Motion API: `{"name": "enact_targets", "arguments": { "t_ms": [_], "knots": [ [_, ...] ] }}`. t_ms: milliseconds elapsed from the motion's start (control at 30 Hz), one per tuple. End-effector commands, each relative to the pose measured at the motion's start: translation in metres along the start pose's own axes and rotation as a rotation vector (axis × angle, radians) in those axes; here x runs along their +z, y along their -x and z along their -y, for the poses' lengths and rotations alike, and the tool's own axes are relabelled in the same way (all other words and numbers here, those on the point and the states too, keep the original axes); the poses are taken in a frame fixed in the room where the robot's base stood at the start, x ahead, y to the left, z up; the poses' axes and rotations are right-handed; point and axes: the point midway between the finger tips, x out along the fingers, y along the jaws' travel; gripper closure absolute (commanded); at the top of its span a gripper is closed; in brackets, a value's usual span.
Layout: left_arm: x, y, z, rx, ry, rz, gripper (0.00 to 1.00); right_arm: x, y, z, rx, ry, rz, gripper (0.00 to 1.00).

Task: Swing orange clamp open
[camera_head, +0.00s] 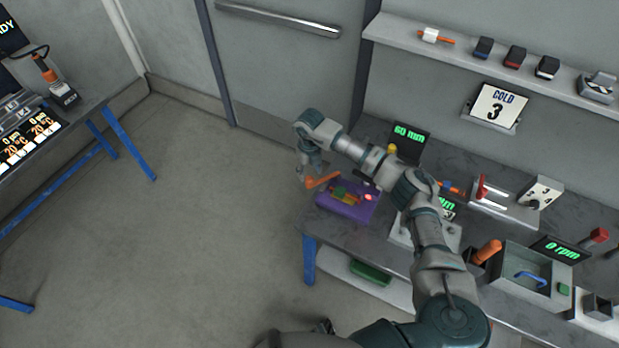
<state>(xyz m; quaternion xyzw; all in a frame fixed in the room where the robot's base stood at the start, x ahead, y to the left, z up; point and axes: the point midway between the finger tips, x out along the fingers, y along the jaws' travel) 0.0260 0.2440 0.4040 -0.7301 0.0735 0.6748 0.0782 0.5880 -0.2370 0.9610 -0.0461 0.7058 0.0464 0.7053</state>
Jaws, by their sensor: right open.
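The orange clamp (324,181) shows as a short orange bar at the back left edge of a purple station (345,208), which sits at the left end of the bench. My right arm reaches in from the bottom right and over the bench. My right gripper (309,172) points down, open, close beside the left end of the orange clamp. I cannot tell whether its fingers touch the clamp. Small green, yellow and red parts lie on the purple station, right of the clamp.
The bench (325,236) carries a "60 mm" display (409,133), a grey box with a blue handle (527,281) and an orange handle (487,251). A wall shelf (400,32) runs above. Another table (85,115) stands at far left. Open floor lies between.

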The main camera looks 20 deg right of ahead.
Motion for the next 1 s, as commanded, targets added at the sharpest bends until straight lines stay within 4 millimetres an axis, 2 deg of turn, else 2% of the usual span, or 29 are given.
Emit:
{"name": "enact_targets", "arguments": {
  "t_ms": [100,333,533,1000],
  "knots": [
    [-0.001,0.000,-0.001,0.001,0.000,0.000,0.56,0.001,0.028,0.001,0.000,-0.001,0.004,0.45],
    [-0.001,0.000,-0.001,0.001,0.000,0.000,0.56,0.001,0.061,0.001,0.000,-0.001,0.001,0.45],
    [-0.001,0.000,-0.001,0.001,0.000,0.000,0.56,0.001,0.068,0.001,0.000,-0.001,-0.001,0.45],
    [-0.002,0.000,-0.001,0.002,-0.001,0.001,0.56,0.001,0.065,-0.004,0.015,0.007,0.003,0.45]
  ]
}}
